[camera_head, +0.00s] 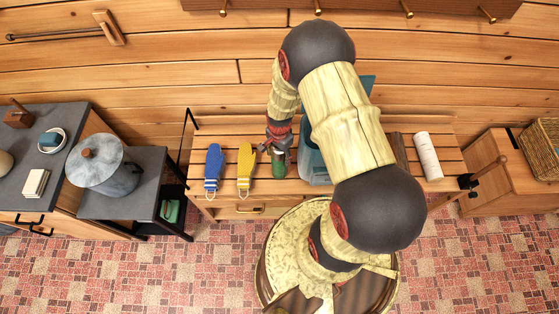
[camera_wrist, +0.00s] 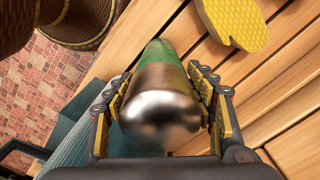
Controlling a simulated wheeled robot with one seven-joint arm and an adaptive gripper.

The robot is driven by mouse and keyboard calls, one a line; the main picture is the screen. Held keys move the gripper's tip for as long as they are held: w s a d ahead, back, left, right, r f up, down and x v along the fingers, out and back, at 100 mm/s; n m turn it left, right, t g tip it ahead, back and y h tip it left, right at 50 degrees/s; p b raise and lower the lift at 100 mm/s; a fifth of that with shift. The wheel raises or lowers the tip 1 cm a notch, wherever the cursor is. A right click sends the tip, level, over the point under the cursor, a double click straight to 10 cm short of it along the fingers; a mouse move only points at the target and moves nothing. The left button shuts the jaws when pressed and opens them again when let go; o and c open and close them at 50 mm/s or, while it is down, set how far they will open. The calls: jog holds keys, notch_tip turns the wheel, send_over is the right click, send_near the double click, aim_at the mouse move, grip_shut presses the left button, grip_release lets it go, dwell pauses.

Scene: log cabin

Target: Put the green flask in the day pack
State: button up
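The green flask (camera_head: 279,169) is at the slatted bench, right of the yellow mitten. In the wrist view the flask (camera_wrist: 160,95) has its metal end towards me and its green body pointing away. My gripper (camera_head: 279,143) is over its upper end. In the wrist view my gripper's fingers (camera_wrist: 163,85) lie on both sides of the flask, very close to it; I cannot tell whether they press on it. Whether the flask rests on the bench is not clear. A teal thing, apparently the day pack (camera_head: 314,165), stands just right of the flask, largely hidden by my arm.
A blue mitten (camera_head: 213,168) and a yellow mitten (camera_head: 246,167) lie on the bench (camera_head: 228,131) left of the flask. A white roll (camera_head: 428,156) lies at its right. A pot (camera_head: 101,164) stands on the side table at left. A wicker basket (camera_head: 541,149) is far right.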

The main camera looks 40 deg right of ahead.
jog(key=c, duration=1.1)
jog(key=shift+c, duration=0.2)
